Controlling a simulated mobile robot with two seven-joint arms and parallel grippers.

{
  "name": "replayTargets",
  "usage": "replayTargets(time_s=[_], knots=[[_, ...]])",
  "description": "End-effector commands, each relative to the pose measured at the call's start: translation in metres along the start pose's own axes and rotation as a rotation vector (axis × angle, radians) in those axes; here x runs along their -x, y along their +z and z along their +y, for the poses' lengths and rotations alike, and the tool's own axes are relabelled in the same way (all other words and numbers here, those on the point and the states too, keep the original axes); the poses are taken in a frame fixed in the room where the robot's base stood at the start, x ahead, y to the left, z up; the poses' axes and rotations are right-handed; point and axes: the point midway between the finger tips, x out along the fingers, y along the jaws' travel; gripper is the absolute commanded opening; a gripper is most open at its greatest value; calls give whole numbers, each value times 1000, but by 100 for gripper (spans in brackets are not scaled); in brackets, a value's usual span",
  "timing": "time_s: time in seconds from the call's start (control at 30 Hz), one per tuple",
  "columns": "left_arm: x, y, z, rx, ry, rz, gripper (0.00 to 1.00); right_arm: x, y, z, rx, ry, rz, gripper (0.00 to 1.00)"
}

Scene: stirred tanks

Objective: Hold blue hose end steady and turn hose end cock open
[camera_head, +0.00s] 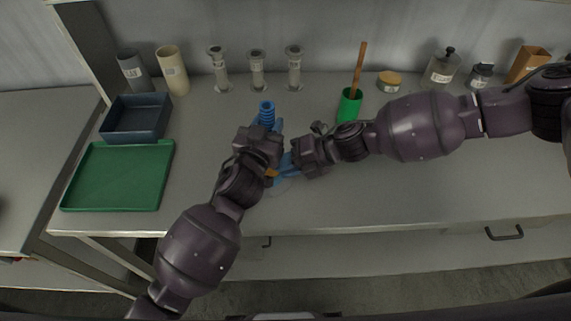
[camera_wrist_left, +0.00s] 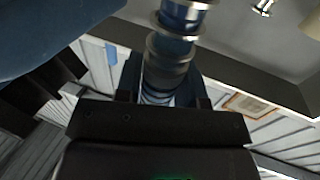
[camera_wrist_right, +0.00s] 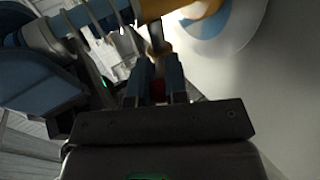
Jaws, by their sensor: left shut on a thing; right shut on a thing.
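The blue hose end (camera_head: 266,112) stands out ribbed above my left gripper (camera_head: 277,130) in the head view. In the left wrist view the ringed hose end (camera_wrist_left: 168,70) runs between the fingers of my left gripper (camera_wrist_left: 162,92), which is shut on it. An orange part (camera_head: 271,172) shows below the left hand, mostly hidden. My right gripper (camera_head: 288,163) is just below and right of the left one. In the right wrist view its fingers (camera_wrist_right: 158,75) are shut around a thin dark lever (camera_wrist_right: 155,36), seemingly the cock handle, beside the orange-yellow body (camera_wrist_right: 190,9).
A green tray (camera_head: 120,176) and a dark blue bin (camera_head: 137,119) lie at the left. Grey flanged fittings (camera_head: 257,70) stand at the back. A green cup (camera_head: 349,104) with a wooden handle stands behind my right arm. The front right of the bench (camera_head: 430,190) is clear.

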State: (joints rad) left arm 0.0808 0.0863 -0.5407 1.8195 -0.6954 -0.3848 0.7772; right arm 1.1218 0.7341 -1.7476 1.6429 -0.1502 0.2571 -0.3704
Motion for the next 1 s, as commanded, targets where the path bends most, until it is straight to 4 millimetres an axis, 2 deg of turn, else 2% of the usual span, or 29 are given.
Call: replayTargets(time_s=[0.13, 0.17, 0.3, 0.67, 0.87, 1.0], knots=[[0, 0, 0, 1, 1, 0, 9, -1, -1, 0, 0, 1, 3, 0], [0, 0, 0, 1, 1, 0, 9, -1, -1, 0, 0, 1, 3, 19], [0, 0, 0, 1, 0, 0, 9, 0, -1, 0, 0, 1, 2, 40], [0, 0, 0, 0, 0, 0, 9, 4, 0, 0, 0, 1, 0, 40], [0, 0, 0, 0, 0, 0, 9, 28, 1, 0, 1, 0, -3, 40], [0, 0, 0, 0, -1, 0, 9, 54, 1, 0, 0, 0, -3, 40]])
